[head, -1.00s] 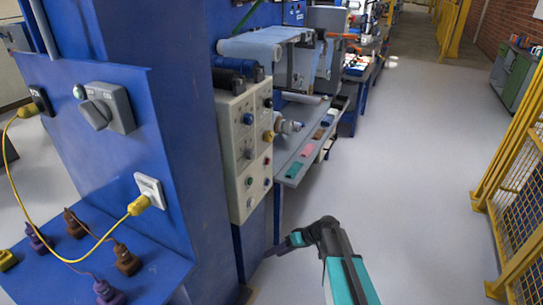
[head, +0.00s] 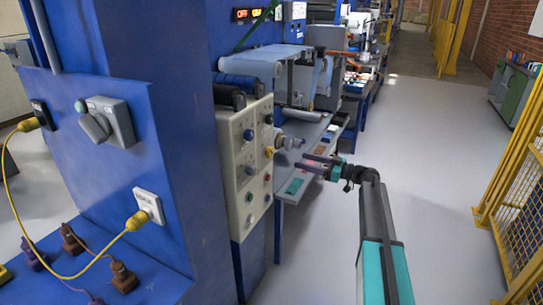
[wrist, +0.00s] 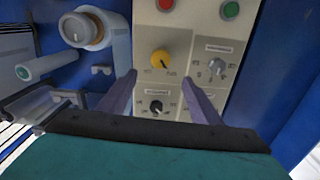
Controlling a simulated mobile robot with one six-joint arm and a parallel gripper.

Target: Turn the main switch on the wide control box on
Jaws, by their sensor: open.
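A beige control box (head: 229,165) with several knobs and buttons hangs on the side of the blue machine column. Its yellow rotary knob (head: 269,152) also shows in the wrist view (wrist: 161,60), with its pointer mark toward the bottom of that picture.
A grey box with a large rotary switch (head: 97,126) is on the blue panel at left, above a socket with a yellow plug (head: 138,220). A grey shelf (head: 308,160) and rollers lie behind my gripper. Yellow fencing (head: 515,190) stands right; the floor between is clear.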

